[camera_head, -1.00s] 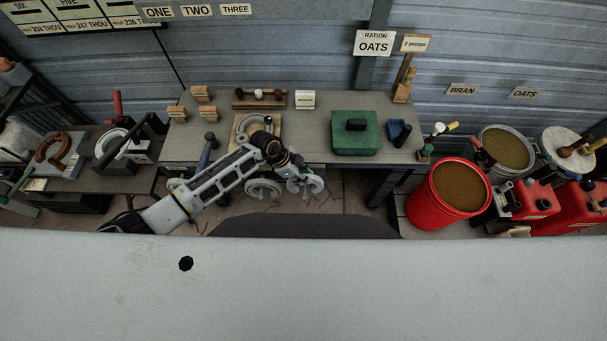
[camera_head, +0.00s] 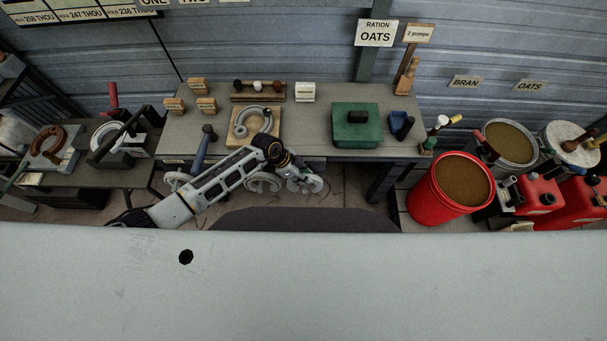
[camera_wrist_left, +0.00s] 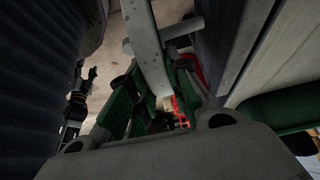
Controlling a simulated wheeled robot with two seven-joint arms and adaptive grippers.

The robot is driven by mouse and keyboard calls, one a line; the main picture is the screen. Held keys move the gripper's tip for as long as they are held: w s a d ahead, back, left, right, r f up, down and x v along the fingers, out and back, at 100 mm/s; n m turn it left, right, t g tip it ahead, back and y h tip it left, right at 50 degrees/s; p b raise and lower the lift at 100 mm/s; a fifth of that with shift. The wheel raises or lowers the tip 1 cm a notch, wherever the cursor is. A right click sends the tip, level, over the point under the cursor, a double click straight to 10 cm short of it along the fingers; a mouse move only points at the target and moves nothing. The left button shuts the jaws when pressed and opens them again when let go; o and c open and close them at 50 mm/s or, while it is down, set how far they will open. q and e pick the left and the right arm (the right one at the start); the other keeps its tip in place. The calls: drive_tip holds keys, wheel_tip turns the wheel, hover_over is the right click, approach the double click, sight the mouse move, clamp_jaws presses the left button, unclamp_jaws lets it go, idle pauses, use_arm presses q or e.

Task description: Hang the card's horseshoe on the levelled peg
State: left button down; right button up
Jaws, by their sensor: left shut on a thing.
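My left gripper (camera_head: 300,172) hangs in front of the bench's front edge, small and partly hidden by its own wrist. It is shut on a grey metal horseshoe (camera_head: 313,185). In the left wrist view a curved grey bar of it (camera_wrist_left: 149,45) runs between the dark green finger pads. Another grey horseshoe (camera_head: 268,125) lies on a square wooden board (camera_head: 240,141) on the bench, behind the forearm. Further grey rounded shapes (camera_head: 263,184) show below the bench edge, partly covered by my arm. I cannot make out which peg is the levelled one.
A red bucket (camera_head: 440,200) stands at right. A side table (camera_head: 130,171) stands at left.

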use_arm(q)
drive_tip(key=shift+f+b, duration=0.55)
drive_tip(key=shift+f, duration=1.05)
drive_tip(key=c, duration=1.3)
unclamp_jaws()
drive_tip(key=shift+o, duration=0.2)
drive_tip(key=shift+r, duration=0.1)
drive_tip(key=v, duration=1.1)
drive_tip(key=shift+a+r, duration=0.25)
drive_tip(key=shift+r, duration=0.1)
